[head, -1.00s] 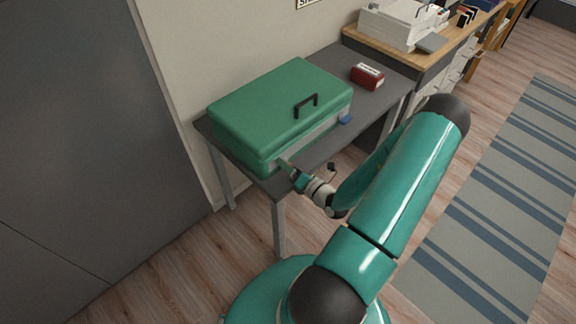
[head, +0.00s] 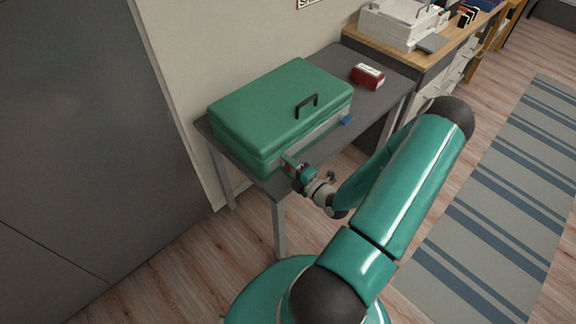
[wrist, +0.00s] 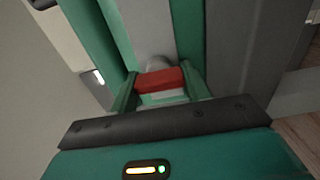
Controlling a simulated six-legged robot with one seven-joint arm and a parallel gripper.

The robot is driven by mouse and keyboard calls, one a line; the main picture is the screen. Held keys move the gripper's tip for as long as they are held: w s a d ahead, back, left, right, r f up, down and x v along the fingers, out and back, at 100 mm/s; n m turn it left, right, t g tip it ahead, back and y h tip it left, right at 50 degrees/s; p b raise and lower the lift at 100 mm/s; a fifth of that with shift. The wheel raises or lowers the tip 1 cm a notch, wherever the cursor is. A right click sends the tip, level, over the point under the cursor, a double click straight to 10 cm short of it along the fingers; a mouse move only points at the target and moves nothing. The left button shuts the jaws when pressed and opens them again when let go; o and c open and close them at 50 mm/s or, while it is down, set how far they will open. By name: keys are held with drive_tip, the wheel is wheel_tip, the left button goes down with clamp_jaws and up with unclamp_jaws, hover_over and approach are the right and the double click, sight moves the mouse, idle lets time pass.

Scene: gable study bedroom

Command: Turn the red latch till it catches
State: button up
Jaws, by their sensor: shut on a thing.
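A green case (head: 282,105) with a black handle (head: 306,105) lies closed on a dark grey table. The red latch (wrist: 161,80) shows in the wrist view on the grey strip of the case's front, its bar lying roughly across the picture with a slight tilt. My gripper (wrist: 160,88) is shut on the red latch, one finger at each end of it. In the head view my gripper (head: 291,166) is at the near left part of the case front. A blue latch (head: 346,120) sits at the right end of the same front. Whether the red latch has caught cannot be seen.
The grey table (head: 335,148) has free room in front of and right of the case. A red box (head: 367,76) stands behind right. A wooden desk (head: 425,55) with a white machine (head: 397,24) is beyond. A striped rug (head: 490,210) lies on the floor at right.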

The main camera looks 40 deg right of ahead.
drive_tip(key=shift+o, duration=0.2)
drive_tip(key=o, duration=1)
drive_tip(key=shift+c, duration=0.2)
drive_tip(key=s, duration=1.3)
drive_tip(key=shift+s+d, duration=0.2)
drive_tip(key=shift+s, duration=0.2)
